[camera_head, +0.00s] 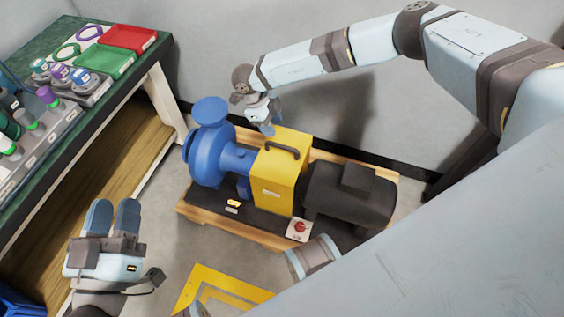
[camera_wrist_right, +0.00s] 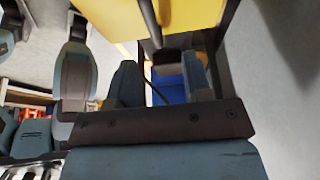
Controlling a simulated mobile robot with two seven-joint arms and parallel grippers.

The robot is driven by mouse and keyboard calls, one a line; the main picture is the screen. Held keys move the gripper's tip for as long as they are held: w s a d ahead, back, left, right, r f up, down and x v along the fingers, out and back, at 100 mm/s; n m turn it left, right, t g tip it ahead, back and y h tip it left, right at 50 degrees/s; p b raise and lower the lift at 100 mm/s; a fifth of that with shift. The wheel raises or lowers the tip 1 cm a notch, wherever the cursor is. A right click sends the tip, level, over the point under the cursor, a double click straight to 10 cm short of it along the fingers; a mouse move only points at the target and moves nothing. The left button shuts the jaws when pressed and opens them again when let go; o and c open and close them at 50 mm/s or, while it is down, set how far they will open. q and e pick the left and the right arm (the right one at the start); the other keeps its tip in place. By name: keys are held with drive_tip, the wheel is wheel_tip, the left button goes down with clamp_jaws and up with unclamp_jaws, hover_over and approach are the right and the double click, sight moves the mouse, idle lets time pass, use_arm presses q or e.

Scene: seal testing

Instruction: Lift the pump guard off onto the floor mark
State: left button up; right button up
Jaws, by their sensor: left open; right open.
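The yellow pump guard (camera_head: 279,178) sits on the pump skid between the blue pump (camera_head: 209,160) and the dark motor (camera_head: 345,195). A dark handle (camera_head: 283,149) arches over its top. My right gripper (camera_head: 269,128) is open beside the guard's far left top edge, with nothing visibly held. In the right wrist view its open fingers (camera_wrist_right: 160,80) are below the yellow guard (camera_wrist_right: 190,14), with blue pump parts behind them. My left gripper (camera_head: 113,216) is open and empty, low at the left. The yellow floor mark (camera_head: 230,281) lies in front of the skid, partly hidden by my body.
A green-topped bench (camera_head: 110,84) with red and green trays, rings and bottles stands at the left. A red button box (camera_head: 299,229) sits at the skid's front edge. The wall is close behind the skid. Bare floor lies between bench and skid.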

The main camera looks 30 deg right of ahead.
sight(281, 145)
drive_tip(key=b+x, duration=0.1)
drive_tip(key=x, duration=0.3)
drive_tip(key=shift+f, duration=0.2)
drive_tip(key=x, duration=0.1)
drive_tip(key=b+x, duration=0.1)
drive_tip(key=x, duration=0.1)
drive_tip(key=b+x, duration=0.1)
drive_tip(key=shift+s+a+f, duration=0.2)
drive_tip(key=shift+s+a, duration=0.1)
drive_tip(key=shift+s+d+f, duration=0.15)
drive_tip(key=shift+f, duration=0.15)
use_arm(q)
drive_tip(key=f+g, duration=0.1)
drive_tip(key=f, duration=0.1)
drive_tip(key=f+g, duration=0.1)
drive_tip(key=f, duration=0.2)
drive_tip(key=shift+d+f+m, duration=0.2)
drive_tip(key=shift+f+m, duration=0.1)
use_arm(e)
clamp_jaws()
drive_tip(key=shift+r, duration=0.1)
